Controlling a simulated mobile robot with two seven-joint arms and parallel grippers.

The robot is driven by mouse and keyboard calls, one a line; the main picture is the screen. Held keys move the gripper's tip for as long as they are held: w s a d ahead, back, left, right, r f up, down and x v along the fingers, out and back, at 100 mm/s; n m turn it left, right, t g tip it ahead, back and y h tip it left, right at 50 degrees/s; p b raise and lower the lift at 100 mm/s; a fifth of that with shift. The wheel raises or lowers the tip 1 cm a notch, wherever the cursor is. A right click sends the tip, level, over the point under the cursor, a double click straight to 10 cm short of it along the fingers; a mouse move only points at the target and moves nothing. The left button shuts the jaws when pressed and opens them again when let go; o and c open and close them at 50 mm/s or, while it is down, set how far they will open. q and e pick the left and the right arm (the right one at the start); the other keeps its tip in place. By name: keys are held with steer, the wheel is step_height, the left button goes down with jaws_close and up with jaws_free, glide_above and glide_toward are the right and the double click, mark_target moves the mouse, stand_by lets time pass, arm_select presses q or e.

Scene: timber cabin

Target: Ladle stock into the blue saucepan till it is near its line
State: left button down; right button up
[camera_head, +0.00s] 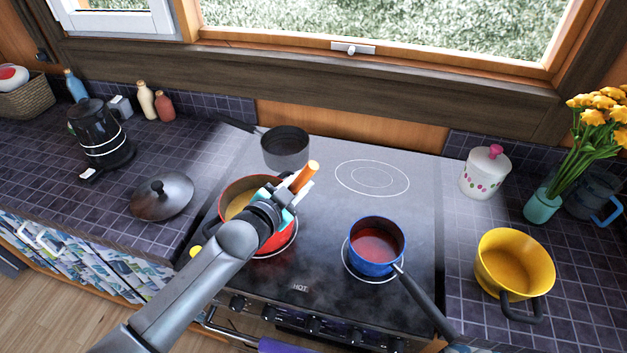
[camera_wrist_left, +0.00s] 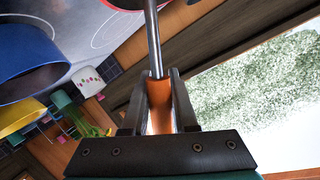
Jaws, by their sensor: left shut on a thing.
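The blue saucepan (camera_head: 377,262) stands on the front right burner, its dark handle toward the front right. Its inside looks dark red; I cannot make out a line. It also shows in the left wrist view (camera_wrist_left: 30,60). The red pot (camera_head: 226,203) stands on the front left burner with yellowish stock (camera_head: 238,206) in it. My left gripper (camera_head: 291,192) is above the red pot, shut on the orange handle (camera_head: 305,176) of the ladle. In the left wrist view the ladle's metal shaft (camera_wrist_left: 152,40) runs from the jaws; its bowl is hidden. My right gripper is not in view.
A grey pan (camera_head: 285,152) stands on the back left burner; the back right burner (camera_head: 372,178) is bare. A yellow pot (camera_head: 515,262) and a white jar (camera_head: 484,175) stand right of the stove. A dark lid (camera_head: 162,197) and kettle (camera_head: 101,135) are left.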

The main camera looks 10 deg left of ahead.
arm_select(q)
step_height(320, 180, up, 4)
steer(key=shift+a+r+p, duration=0.1)
steer(key=shift+a+p, duration=0.05)
steer(key=shift+p, duration=1.1)
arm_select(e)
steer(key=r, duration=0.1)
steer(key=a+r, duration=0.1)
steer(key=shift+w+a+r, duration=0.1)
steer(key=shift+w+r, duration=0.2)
arm_select(q)
steer(key=shift+p, duration=0.3)
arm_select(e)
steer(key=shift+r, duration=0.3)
arm_select(q)
steer(key=shift+a, duration=0.1)
steer(key=shift+w+a+r+n+h+p, duration=0.2)
steer(key=shift+a+r+n+p, duration=0.2)
steer(key=shift+a, duration=0.3)
steer(key=shift+w+a+r+n+h+p, duration=0.1)
steer(key=shift+a+r+n+h+p, duration=0.25)
steer(key=shift+a, duration=0.35)
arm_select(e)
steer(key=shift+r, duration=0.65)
